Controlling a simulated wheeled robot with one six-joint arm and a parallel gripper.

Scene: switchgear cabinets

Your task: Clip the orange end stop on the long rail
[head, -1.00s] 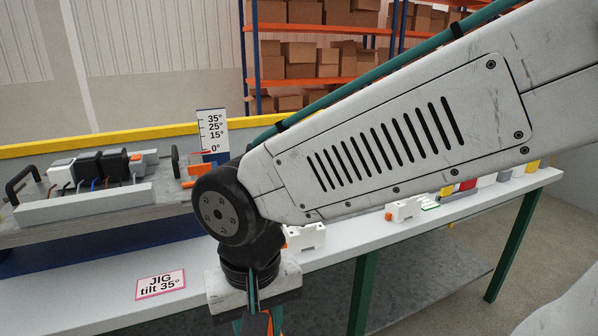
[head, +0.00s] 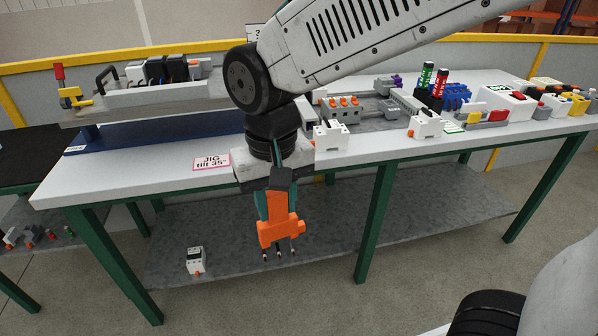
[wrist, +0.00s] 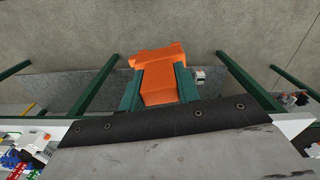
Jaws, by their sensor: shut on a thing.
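My gripper (head: 275,207) points down in front of the table's front edge and is shut on the orange end stop (head: 281,228). The end stop hangs below the fingers, with small dark prongs at its lower end. In the wrist view, the end stop (wrist: 160,82) sits between the two green fingers (wrist: 158,90). A tilted jig (head: 150,98) stands on the table at the left, carrying several white and dark devices. The long rail cannot be made out for certain; my arm covers part of the table.
The table (head: 110,180) carries a "JIG tilt 35°" label (head: 212,162), white blocks (head: 331,136) and, at the right, markers (head: 424,80) and coloured parts. A lower shelf (head: 330,228) holds a small white device (head: 195,260). Green legs (head: 376,220) stand near my gripper.

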